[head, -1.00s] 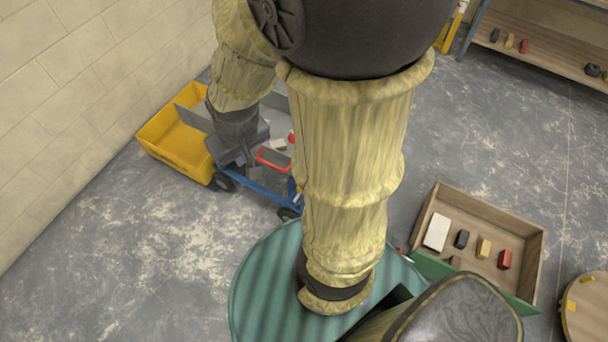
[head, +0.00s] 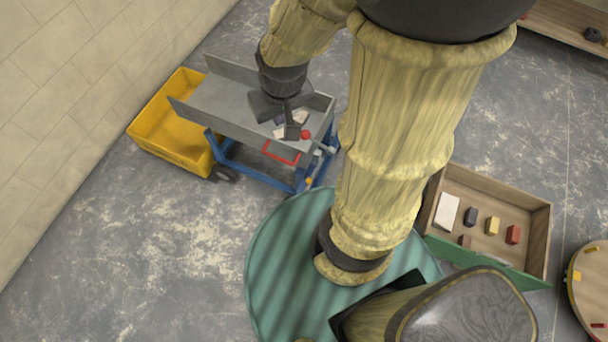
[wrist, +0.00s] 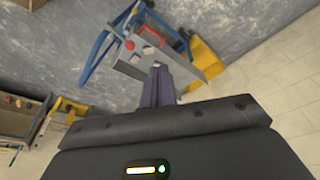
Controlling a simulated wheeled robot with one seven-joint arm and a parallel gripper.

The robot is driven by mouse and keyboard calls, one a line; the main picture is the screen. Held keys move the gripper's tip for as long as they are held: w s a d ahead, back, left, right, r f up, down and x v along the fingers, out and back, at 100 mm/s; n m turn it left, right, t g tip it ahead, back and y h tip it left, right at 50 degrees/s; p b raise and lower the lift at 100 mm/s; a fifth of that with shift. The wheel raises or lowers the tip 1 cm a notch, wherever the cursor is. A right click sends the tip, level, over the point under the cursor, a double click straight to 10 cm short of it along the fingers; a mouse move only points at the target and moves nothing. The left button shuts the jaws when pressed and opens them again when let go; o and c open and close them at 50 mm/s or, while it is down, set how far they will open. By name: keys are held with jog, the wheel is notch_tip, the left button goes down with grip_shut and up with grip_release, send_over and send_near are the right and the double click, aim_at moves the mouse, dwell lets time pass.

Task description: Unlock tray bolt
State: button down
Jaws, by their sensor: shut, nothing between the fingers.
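The grey tray (head: 232,104) rests tilted on a blue wheeled frame (head: 240,166). Near its lower end are a red knob (head: 305,134) and a red bar handle (head: 281,153); a small grey rod (head: 326,149) sticks out beside the end. I cannot tell which part is the bolt. White pieces lie in the tray. My gripper (head: 291,132) is over the lower end of the tray, close to the red knob, shut and empty. In the wrist view, the shut fingers (wrist: 156,68) point toward the tray (wrist: 182,60), with the red knob (wrist: 129,45) beyond their tips.
A yellow bin (head: 150,128) stands at the tray's far end, near the wall. A wooden crate (head: 548,222) with several coloured blocks is at right. A round wooden top (head: 590,270) is at the right edge. Open floor (head: 130,260) lies at left front.

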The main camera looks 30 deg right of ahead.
jog(key=w+f+g+h+b, duration=0.1)
jog(key=w+f+h+b, duration=0.3)
jog(key=f+b, duration=1.1)
jog(key=w+d+f+g+h+b, duration=0.1)
jog(key=w+f+h+b, duration=0.4)
jog(key=f+b, duration=1)
jog(key=w+f+g+h+b, duration=0.2)
jog(key=f+h+b, duration=0.6)
jog(key=f, duration=2.6)
jog(key=w+b, duration=0.2)
jog(key=b, duration=0.6)
jog(key=shift+w+d+f+n, duration=0.2)
jog(key=shift+w+d+n, duration=0.1)
jog(key=shift+n, duration=0.1)
jog(key=d+b, duration=0.1)
jog(key=d, duration=0.2)
jog(key=d+b, duration=0.1)
jog(key=d, duration=0.2)
jog(key=s+d+b, duration=0.1)
jog(key=d, duration=0.2)
jog(key=shift+f, duration=0.35)
jog(key=shift+d, duration=0.55)
